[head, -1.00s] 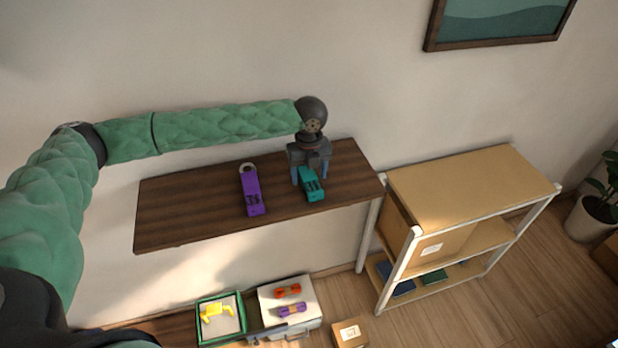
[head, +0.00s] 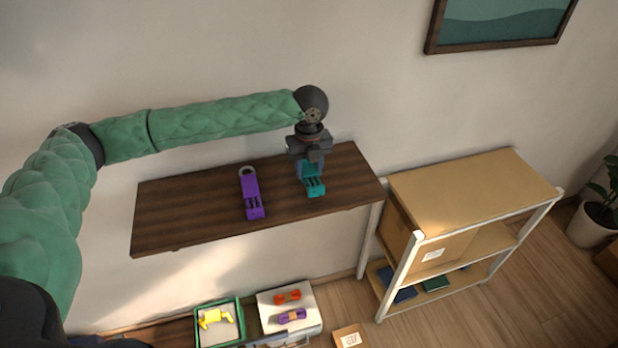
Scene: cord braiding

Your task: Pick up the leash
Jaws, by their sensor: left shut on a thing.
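Two leash-like items are at the dark wooden wall shelf (head: 200,208). A purple one (head: 251,190) with a grey ring at its far end lies on the shelf. A teal one (head: 314,186) is to its right, under my left gripper (head: 309,164). My left gripper points down and is shut on the teal one, hiding its far end. I cannot tell whether the teal one is touching the shelf or just above it. My right gripper is not in view.
Below stand a green-rimmed tray (head: 241,312) with a yellow item and a pale box with an orange bundle (head: 287,297) and a purple bundle (head: 292,316). A shelving unit (head: 475,190) stands at right. The shelf's left part is clear.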

